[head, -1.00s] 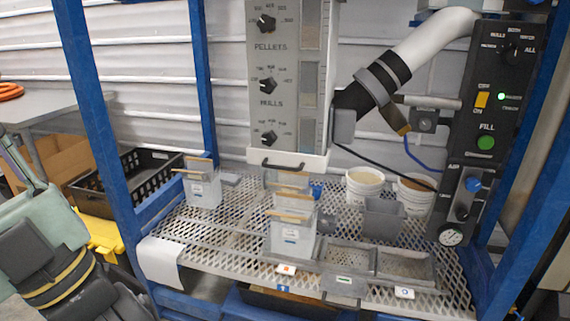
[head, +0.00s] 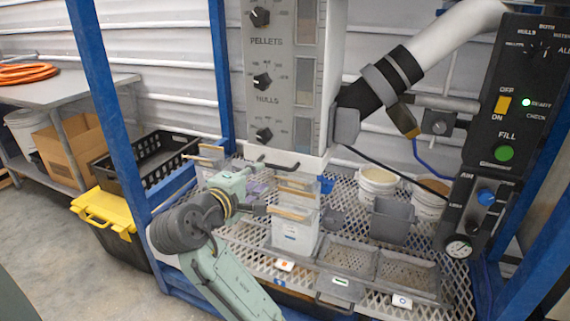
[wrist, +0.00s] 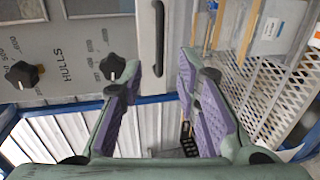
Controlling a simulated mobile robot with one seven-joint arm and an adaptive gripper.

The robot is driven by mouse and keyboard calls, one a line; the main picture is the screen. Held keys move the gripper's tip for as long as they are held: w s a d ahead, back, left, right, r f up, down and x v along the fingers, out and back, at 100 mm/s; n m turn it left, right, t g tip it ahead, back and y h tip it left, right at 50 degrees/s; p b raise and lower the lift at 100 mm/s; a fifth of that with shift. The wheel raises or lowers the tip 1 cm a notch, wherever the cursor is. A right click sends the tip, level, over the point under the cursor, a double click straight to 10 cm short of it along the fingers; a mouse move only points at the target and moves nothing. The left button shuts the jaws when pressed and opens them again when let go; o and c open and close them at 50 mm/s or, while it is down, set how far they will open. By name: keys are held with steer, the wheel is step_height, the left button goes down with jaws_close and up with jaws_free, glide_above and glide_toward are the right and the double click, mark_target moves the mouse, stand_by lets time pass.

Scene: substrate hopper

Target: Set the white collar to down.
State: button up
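The white collar (head: 298,160) is at the bottom end of the grey hopper panel in the head view, with a dark bar handle along its lower front. In the wrist view, the collar (wrist: 146,70) is a pale band beyond my fingers, and its black handle (wrist: 159,45) runs upright there. My gripper (head: 259,187) is left of and below the collar in the head view. In the wrist view, my gripper (wrist: 160,72) is open and empty, with purple pads wide apart. The handle shows beyond the gap, and nothing is between the pads.
A white bin (head: 296,236) with wooden-coloured edges stands on the mesh shelf below the collar. White buckets (head: 377,185) and a grey scoop bin (head: 391,220) are to the right. A blue post (head: 110,110) stands left of my arm. Black knobs (wrist: 112,67) are close to my left finger.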

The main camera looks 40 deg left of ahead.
mark_target(272, 167)
steer(key=p+x, duration=0.1)
steer(key=x, duration=0.8)
steer(key=shift+w+a+p, duration=0.15)
steer(key=shift+w+p, duration=0.2)
steer(key=shift+p, duration=0.05)
steer(key=shift+c, duration=0.6)
jaws_close()
steer(key=shift+f, duration=0.15)
